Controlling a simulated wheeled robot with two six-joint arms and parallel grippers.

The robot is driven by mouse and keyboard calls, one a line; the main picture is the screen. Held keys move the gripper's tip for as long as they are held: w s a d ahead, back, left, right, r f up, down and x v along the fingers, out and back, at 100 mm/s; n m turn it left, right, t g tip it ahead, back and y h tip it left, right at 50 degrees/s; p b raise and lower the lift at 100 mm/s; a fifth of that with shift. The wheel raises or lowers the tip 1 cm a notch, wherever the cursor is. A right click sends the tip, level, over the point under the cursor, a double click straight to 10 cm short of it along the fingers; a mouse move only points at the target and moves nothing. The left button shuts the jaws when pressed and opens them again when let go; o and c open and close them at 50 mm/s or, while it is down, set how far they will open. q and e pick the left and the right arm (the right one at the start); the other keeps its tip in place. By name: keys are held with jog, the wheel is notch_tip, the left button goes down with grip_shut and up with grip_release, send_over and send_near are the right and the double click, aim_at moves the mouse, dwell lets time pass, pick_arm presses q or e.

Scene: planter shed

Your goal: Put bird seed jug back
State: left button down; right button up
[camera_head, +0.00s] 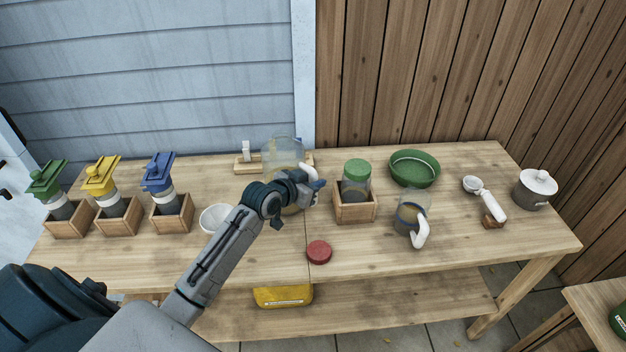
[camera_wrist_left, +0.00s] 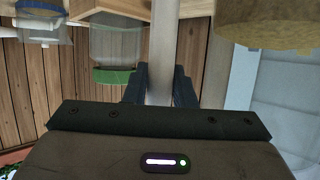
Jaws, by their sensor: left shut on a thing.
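A large clear jug (camera_head: 284,150) with tan seed in it stands upright near the back of the table. Its pale handle (camera_head: 309,172) is on its right side. My left gripper (camera_head: 314,187) is shut on this handle. In the left wrist view the handle (camera_wrist_left: 163,45) runs between the fingers (camera_wrist_left: 160,85), and the seed-filled jug (camera_wrist_left: 265,28) is at upper right. My arm hides the jug's lower part, so I cannot tell whether its base touches the wood. A low wooden holder (camera_head: 242,166) shows behind and beside it. My right gripper is not in view.
A green-lidded jar (camera_head: 357,180) in a wooden box (camera_head: 355,212), a smaller jug (camera_head: 409,218) and a green dish (camera_head: 414,168) stand to the right. A red lid (camera_head: 319,251) lies in front. A white bowl (camera_head: 213,218) and boxed dispensers (camera_head: 160,180) are left.

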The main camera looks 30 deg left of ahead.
pick_arm(q)
jog(key=shift+f, duration=0.25)
jog(key=c, duration=1.2)
grip_release()
jog(key=b+v, duration=0.1)
jog(key=v, duration=1.1)
jog(key=shift+b, duration=0.4)
jog(key=shift+d, duration=0.1)
